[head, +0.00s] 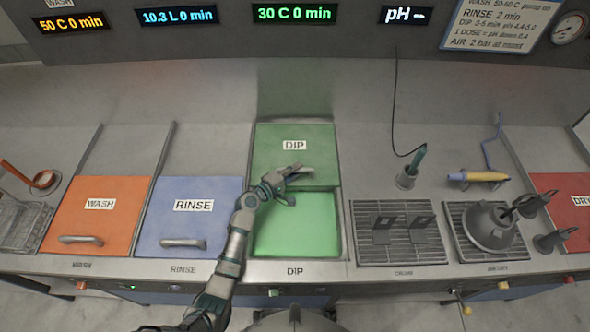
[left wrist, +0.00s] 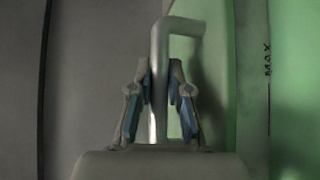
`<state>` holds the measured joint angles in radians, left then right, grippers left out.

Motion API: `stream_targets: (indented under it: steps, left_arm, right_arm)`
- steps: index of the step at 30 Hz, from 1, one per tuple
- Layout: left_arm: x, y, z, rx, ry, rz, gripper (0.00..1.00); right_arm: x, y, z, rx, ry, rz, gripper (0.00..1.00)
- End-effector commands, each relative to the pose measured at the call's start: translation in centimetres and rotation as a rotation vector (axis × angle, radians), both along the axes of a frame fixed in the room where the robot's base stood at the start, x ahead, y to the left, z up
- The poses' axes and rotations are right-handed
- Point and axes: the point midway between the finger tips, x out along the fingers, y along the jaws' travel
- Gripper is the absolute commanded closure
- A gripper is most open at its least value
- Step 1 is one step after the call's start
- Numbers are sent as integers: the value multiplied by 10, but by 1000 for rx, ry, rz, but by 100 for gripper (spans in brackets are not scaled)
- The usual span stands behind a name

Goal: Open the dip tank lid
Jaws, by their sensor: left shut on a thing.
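The green dip tank lid (head: 270,165) lies slid toward the back, with its DIP label facing up. The front part of the dip tank (head: 297,230) is uncovered and shows bright green inside. My left gripper (head: 282,185) is at the lid's front edge, shut on the lid's bar handle (head: 299,171). In the left wrist view the handle (left wrist: 160,80) stands between the two fingers (left wrist: 160,105), with a green wall marked MAX at the right.
Closed orange wash lid (head: 97,220) and blue rinse lid (head: 190,220) lie to the left. To the right are a drain grate (head: 385,250), a grey hood-like object (head: 490,230), a yellow tool (head: 480,177) and a red dry lid (head: 572,195). A cabled probe (head: 408,172) stands behind the grate.

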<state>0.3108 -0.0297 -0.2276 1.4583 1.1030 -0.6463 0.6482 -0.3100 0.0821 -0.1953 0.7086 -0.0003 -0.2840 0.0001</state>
Motion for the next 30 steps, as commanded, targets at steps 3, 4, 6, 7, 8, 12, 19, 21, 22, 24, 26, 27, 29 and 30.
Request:
stream_targets:
  steps: [3,4,6,7,8,12,19,21,22,24,26,27,29,30]
  left_arm:
    - [-2,-1,-6,6,10,-6,100]
    - [-2,-1,-6,5,11,-6,100]
    - [-2,-1,-7,5,11,-6,75]
    - [-2,-1,-7,5,11,-6,68]
    - [-2,-2,-6,5,11,-6,60]
    - [-2,-1,-4,4,7,-4,57]
    - [-4,2,-2,2,3,-2,57]
    - [-8,7,-1,3,3,-2,57]
    - [-11,11,0,2,4,-1,57]
    - [-21,21,1,4,3,-1,57]
    - [-30,30,2,4,4,-1,57]
    - [-37,37,3,5,4,-2,57]
    - [-47,47,5,6,5,-2,57]
    - [-52,53,7,5,5,-2,57]
  right_arm:
    - [-1,0,-1,1,1,0,60]
    - [-1,0,-1,1,1,0,60]
    - [-2,0,-1,1,2,0,60]
    - [-2,0,-1,0,3,0,60]
    - [-2,1,-1,0,3,0,60]
    - [-4,1,-1,1,5,0,60]
    - [-8,0,0,0,8,2,60]
    - [-7,0,0,0,7,2,60]
    - [-7,0,0,1,6,2,60]
    - [-6,0,0,1,6,1,60]
    - [-5,0,0,0,5,1,60]
    - [-5,0,0,0,5,1,60]
    - [-5,0,0,0,5,1,60]
    - [-5,0,0,0,4,1,60]
